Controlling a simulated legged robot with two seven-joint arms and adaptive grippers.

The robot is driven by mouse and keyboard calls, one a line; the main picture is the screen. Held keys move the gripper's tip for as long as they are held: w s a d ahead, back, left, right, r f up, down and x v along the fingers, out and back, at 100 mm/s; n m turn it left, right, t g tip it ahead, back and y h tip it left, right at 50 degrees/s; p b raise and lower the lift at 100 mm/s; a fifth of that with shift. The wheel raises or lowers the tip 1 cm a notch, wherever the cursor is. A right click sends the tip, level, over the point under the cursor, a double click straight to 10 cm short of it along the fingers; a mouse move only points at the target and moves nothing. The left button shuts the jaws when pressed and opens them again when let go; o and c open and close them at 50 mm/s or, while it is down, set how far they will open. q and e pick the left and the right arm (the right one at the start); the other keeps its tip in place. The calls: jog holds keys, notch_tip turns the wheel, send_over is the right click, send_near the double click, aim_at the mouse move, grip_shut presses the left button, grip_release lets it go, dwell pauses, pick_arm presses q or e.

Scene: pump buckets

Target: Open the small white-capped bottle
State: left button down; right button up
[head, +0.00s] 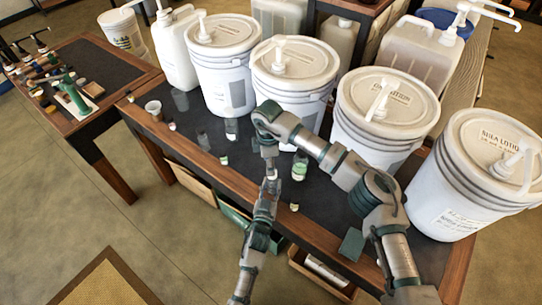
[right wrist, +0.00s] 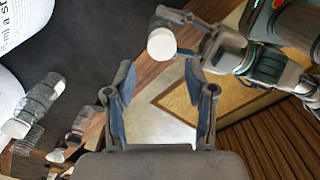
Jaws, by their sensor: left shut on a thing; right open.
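The small white-capped bottle (right wrist: 162,44) shows in the right wrist view mainly as its round white cap. My left gripper (right wrist: 185,32) is shut on it, with its fingers around the body below the cap. In the head view the left gripper (head: 271,183) holds it above the table's front part, and the bottle is mostly hidden there. My right gripper (right wrist: 165,95) is open and empty. Its two fingers point toward the cap, which lies just beyond the fingertips, apart from them. In the head view the right gripper (head: 269,153) points down above the left one.
Several white pump buckets (head: 288,85) line the back of the dark table (head: 190,125). A clear bottle with green (head: 300,166) stands close to the right of the grippers. A cup (head: 153,108) and other small bottles (head: 232,129) stand left. A side table (head: 100,70) holds tools.

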pick_arm(q)
jog(key=shift+a, duration=0.15)
pick_arm(e)
notch_tip(320, 180, down, 4)
jog(key=shift+a+r, duration=0.1)
jog(key=shift+r, duration=0.05)
jog(key=shift+f, duration=0.25)
pick_arm(q)
jog(key=shift+d, duration=0.4)
pick_arm(e)
jog(key=shift+d+f, duration=0.1)
jog(key=shift+d, duration=0.3)
